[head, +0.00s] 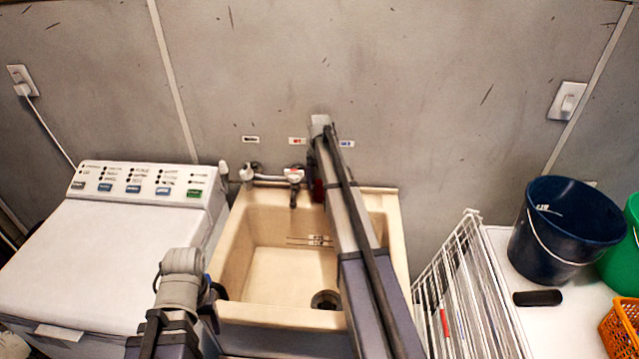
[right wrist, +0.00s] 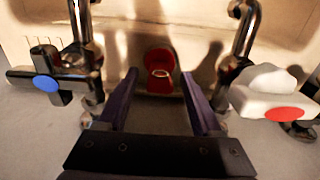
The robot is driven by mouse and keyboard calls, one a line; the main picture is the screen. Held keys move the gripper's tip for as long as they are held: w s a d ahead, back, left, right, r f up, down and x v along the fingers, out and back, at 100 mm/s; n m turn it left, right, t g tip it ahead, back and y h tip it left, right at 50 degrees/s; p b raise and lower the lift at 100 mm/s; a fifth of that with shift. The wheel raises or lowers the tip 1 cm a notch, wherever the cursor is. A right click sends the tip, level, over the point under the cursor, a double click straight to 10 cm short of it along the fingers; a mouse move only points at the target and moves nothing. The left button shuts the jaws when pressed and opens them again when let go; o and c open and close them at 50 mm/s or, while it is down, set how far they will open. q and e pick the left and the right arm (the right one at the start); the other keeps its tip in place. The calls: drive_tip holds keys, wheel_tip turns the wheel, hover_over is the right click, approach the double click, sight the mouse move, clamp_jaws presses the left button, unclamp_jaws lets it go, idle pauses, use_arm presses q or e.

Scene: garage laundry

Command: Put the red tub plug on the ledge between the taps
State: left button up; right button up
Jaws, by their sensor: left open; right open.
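The red tub plug (right wrist: 159,62) with its ring shows in the right wrist view, on the beige sink surface between the two taps. A dark red bit of it (head: 318,190) shows beside my right arm in the head view. The blue-capped tap (right wrist: 45,82) and the white, red-capped tap (right wrist: 275,98) stand on either side. My right gripper (right wrist: 160,78) is open, its fingers on both sides of the plug with gaps visible. In the head view my arm hides one tap. My left gripper (head: 216,291) is open and empty at the sink's front left.
The beige sink (head: 232,245) has a dark drain (head: 325,299). A white washing machine (head: 100,250) stands left. A white rack (head: 462,270), dark blue bucket (head: 560,225), green bucket (head: 622,255) and orange basket (head: 622,325) stand right. The grey wall closes off the back.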

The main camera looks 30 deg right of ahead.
wheel_tip(320, 180, up, 12)
drive_tip(key=p, duration=1.2)
drive_tip(key=shift+r, duration=0.2)
drive_tip(key=s+a+n, duration=0.2)
drive_tip(key=s+a, duration=0.4)
drive_tip(key=a, duration=0.4)
drive_tip(key=s+a+n, duration=0.2)
drive_tip(key=s+a, duration=0.4)
drive_tip(key=a, duration=0.4)
drive_tip(key=s+a+n, duration=0.3)
drive_tip(key=s+a, duration=0.4)
drive_tip(key=s, duration=0.3)
drive_tip(key=s+a+n+h, duration=0.1)
drive_tip(key=s+a+n, duration=0.1)
drive_tip(key=s+a, duration=0.5)
drive_tip(key=s, duration=0.4)
drive_tip(key=shift+s+n, duration=0.2)
drive_tip(key=shift+n, duration=0.2)
